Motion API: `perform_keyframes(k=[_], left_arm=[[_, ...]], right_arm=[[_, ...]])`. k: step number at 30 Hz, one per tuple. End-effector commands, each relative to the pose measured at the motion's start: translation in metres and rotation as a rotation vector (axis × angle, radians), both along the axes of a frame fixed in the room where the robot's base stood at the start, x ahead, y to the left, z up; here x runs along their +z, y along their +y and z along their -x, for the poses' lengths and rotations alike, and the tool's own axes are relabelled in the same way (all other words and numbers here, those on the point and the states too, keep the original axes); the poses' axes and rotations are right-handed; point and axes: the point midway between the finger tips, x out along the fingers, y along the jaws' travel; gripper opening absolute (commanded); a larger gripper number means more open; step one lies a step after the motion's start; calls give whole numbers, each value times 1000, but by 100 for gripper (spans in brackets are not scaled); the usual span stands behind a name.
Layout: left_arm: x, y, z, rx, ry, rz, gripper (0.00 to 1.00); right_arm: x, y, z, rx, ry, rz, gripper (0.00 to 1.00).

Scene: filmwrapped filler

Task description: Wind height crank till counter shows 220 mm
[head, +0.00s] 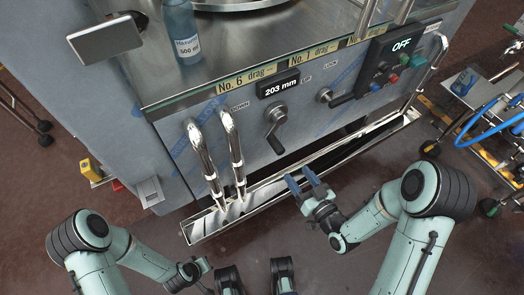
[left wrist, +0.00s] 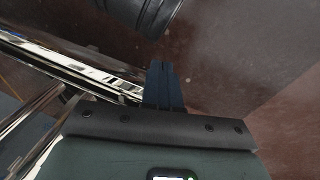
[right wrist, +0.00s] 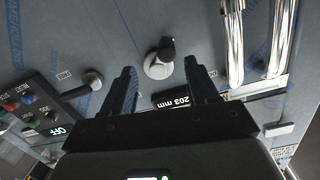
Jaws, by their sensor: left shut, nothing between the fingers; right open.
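The counter (head: 278,87) on the grey machine front reads 203 mm; it shows upside down in the right wrist view (right wrist: 172,102). The height crank (head: 276,124) is below it, between the DOWN and UP labels, its arm pointing down in the head view. My right gripper (head: 302,179) is open and empty, below and apart from the crank. In the right wrist view the crank (right wrist: 158,66) shows between and beyond the two fingertips (right wrist: 160,70). My left gripper (left wrist: 160,66) is shut and empty, low at the left in the head view (head: 205,266).
A second crank (head: 335,98) marked LOCK sits to the right. A control panel (head: 390,65) reads OFF. Bent steel pipes (head: 220,155) stand left of the crank over a metal trough (head: 270,190). A blue-hosed cart (head: 490,120) stands at right.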

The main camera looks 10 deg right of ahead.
Motion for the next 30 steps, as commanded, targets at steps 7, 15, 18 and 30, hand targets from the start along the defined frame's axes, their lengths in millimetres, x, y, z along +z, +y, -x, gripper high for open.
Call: perform_keyframes(k=[7, 15, 18, 30], left_arm=[[-11, 2, -7, 6, -16, -7, 0], [-13, 4, -10, 10, -25, -11, 0], [-15, 6, -13, 13, -32, -16, 0], [-21, 11, -22, 23, -55, -28, 0]], right_arm=[[11, 2, -7, 15, -85, -5, 59], [11, 19, -51, 17, -87, -6, 59], [11, 26, -71, 16, -85, -6, 59], [10, 44, -124, 13, -82, -6, 59]])
